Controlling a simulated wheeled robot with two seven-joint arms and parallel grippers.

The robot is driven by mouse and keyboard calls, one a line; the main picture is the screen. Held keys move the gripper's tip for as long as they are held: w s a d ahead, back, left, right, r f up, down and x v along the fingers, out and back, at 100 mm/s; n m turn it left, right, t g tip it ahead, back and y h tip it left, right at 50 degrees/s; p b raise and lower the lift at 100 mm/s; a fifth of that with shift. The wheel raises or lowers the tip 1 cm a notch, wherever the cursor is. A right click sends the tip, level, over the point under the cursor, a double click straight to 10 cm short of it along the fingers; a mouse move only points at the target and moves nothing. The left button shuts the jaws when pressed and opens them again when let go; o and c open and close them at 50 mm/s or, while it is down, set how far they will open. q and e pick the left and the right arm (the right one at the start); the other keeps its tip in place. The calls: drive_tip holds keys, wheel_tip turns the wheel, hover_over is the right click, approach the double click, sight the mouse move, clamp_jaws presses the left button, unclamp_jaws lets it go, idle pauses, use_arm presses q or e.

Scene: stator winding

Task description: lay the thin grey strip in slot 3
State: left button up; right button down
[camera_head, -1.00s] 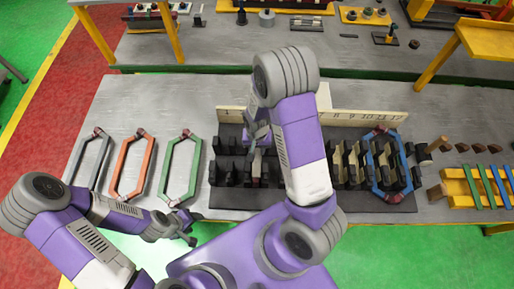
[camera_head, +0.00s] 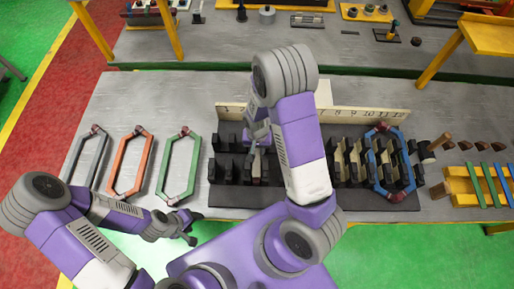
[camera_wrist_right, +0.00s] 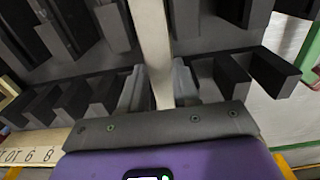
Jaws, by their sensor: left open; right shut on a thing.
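The thin strip (camera_wrist_right: 155,50), pale grey in the right wrist view, is held lengthwise between the fingers of my right gripper (camera_wrist_right: 158,88). It runs between rows of dark stator teeth (camera_wrist_right: 85,98). In the head view my right gripper (camera_head: 258,138) is over the left part of the dark slotted block (camera_head: 232,198), partly hidden by my arm. The number board (camera_head: 230,108) shows 1 and 2 at left; the label for slot 3 is hidden. I cannot tell how deep the strip sits. My left gripper (camera_head: 190,230) is open and empty near the table's front edge.
Grey (camera_head: 76,160), orange (camera_head: 119,155) and green (camera_head: 165,165) coil frames lie left of the block. A blue coil (camera_head: 375,165) sits on the block's right end. A yellow rack (camera_head: 462,187) with coloured strips stands at right.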

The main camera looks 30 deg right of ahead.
drive_tip(key=shift+f+b, duration=0.45)
drive_tip(key=shift+f, duration=0.05)
idle(0.8)
drive_tip(key=c, duration=0.8)
unclamp_jaws()
drive_tip(key=shift+o, duration=0.2)
drive_tip(key=shift+r, duration=0.15)
drive_tip(key=shift+r+p, duration=0.7)
